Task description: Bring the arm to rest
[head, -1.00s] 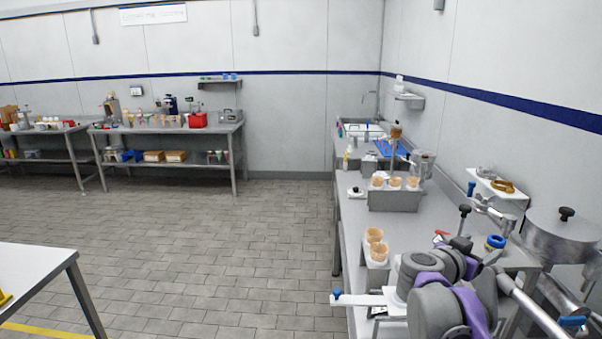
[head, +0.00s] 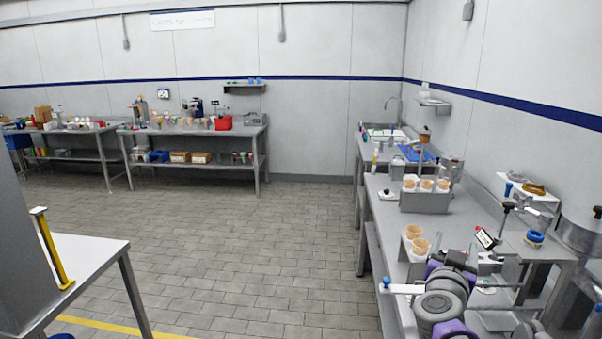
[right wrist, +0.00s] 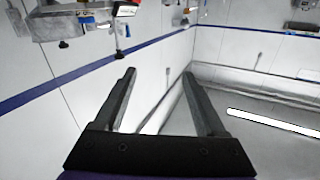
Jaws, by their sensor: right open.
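My right arm, with grey and purple links, shows at the lower right of the head view, in front of the steel bench (head: 384,225). Its right gripper (head: 466,262) looks small and dark there, and its fingers are hard to make out against the bench things. In the right wrist view the right gripper (right wrist: 158,75) is open, its two dark fingers apart with nothing between them. My left gripper is not in view.
On the bench stand a cone holder (head: 425,202) with several cones, a smaller holder with two cones (head: 416,240), and a blue ring (head: 535,237). A white table (head: 85,262) is at the lower left. The tiled floor (head: 260,240) between is clear.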

